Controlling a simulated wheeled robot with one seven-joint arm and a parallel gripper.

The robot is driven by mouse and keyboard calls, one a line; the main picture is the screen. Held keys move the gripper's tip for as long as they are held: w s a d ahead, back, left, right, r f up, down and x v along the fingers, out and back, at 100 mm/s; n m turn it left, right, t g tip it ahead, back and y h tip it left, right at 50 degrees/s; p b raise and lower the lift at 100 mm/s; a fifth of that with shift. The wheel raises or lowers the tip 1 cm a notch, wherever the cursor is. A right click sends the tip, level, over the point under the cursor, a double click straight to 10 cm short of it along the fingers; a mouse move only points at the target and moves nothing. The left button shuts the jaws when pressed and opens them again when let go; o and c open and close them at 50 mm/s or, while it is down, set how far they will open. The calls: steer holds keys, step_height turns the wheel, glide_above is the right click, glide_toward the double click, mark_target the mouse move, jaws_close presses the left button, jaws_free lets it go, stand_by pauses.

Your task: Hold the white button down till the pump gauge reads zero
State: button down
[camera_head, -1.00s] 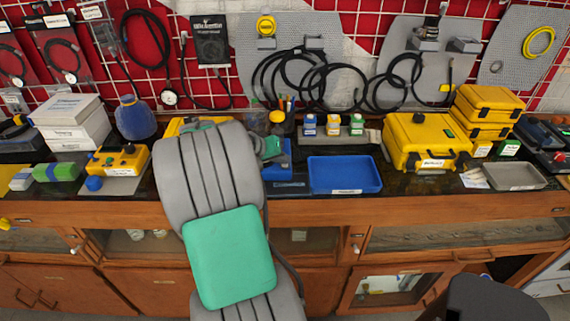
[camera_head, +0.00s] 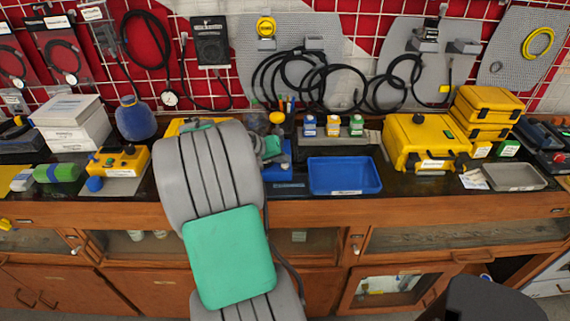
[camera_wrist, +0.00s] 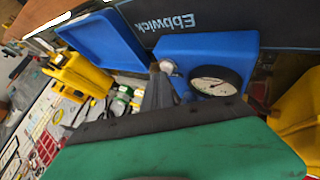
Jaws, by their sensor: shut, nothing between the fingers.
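The blue pump box (camera_wrist: 195,52) fills the upper middle of the wrist view. Its round gauge (camera_wrist: 216,82) has a white face and dark rim; the needle shows, but the reading is too small to tell. The white button (camera_wrist: 167,66) is a small round knob to the left of the gauge. My gripper (camera_wrist: 158,78) is shut and empty, its tips right at the button; I cannot tell whether they press it. In the head view the blue pump (camera_head: 283,168) is partly hidden behind my arm, and my fingertips are hidden there.
A blue tray (camera_head: 344,190) lies right of the pump. Yellow cases (camera_head: 425,140) stand further right. A yellow box with a blue knob (camera_head: 120,160) is at left. Small bottles (camera_head: 333,125) stand behind the tray. Black hoses hang on the wall grid.

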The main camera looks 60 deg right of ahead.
mark_target(283, 166)
steer(key=shift+r, duration=0.65)
steer(key=shift+p, duration=0.3)
step_height(283, 166, up, 5)
steer(key=p, duration=0.3)
steer(key=shift+r+p, duration=0.1)
steer(key=shift+p, duration=0.2)
